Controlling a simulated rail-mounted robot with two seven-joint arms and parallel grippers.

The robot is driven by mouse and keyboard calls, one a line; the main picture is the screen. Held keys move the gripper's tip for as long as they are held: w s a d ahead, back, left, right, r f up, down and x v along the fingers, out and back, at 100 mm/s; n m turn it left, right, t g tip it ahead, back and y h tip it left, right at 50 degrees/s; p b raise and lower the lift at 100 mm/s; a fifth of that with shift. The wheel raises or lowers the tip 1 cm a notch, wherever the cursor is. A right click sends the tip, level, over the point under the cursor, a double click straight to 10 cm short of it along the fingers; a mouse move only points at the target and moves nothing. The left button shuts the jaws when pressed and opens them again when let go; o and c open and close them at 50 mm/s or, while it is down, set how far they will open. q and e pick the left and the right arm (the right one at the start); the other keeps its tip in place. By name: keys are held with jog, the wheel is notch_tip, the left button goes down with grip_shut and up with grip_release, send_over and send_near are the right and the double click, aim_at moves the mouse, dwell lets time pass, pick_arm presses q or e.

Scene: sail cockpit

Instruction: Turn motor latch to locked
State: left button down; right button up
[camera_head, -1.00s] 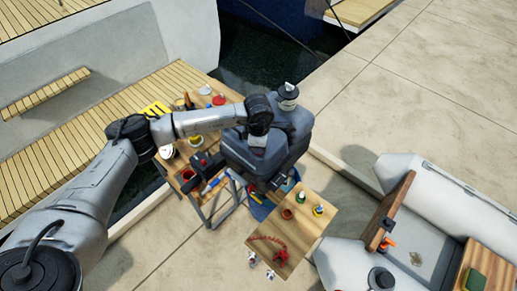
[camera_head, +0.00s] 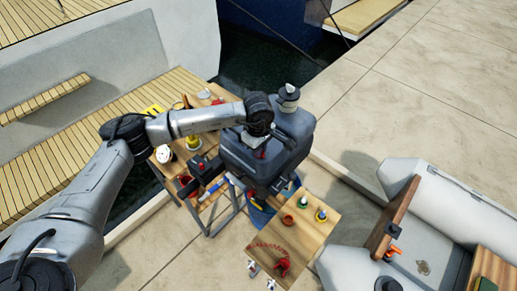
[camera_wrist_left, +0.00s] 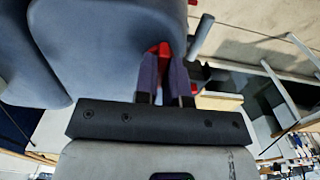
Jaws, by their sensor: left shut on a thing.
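The dark grey outboard motor (camera_head: 238,155) stands in the middle of the head view, and its grey cowling (camera_wrist_left: 100,50) fills the upper left of the left wrist view. The red latch (camera_wrist_left: 163,49) on the motor's side shows between the fingers of my left gripper (camera_wrist_left: 165,75). My left gripper (camera_head: 260,143) is at the motor in the head view, shut on the latch. The fingers hide part of the latch, and I cannot tell its exact angle. My right gripper is in neither view.
A slatted workbench (camera_head: 213,208) with tools and cans stands left of the motor. A small wooden table (camera_head: 308,232) with a red item and small bottles stands in front. A grey inflatable boat (camera_head: 445,195) lies right. Open pavement (camera_head: 430,80) is behind.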

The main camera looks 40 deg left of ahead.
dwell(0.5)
pick_arm(q)
jog(key=c, duration=1.2)
grip_release()
jog(key=shift+r, duration=0.1)
notch_tip(320, 180, up, 14)
jog(key=shift+f, duration=0.2)
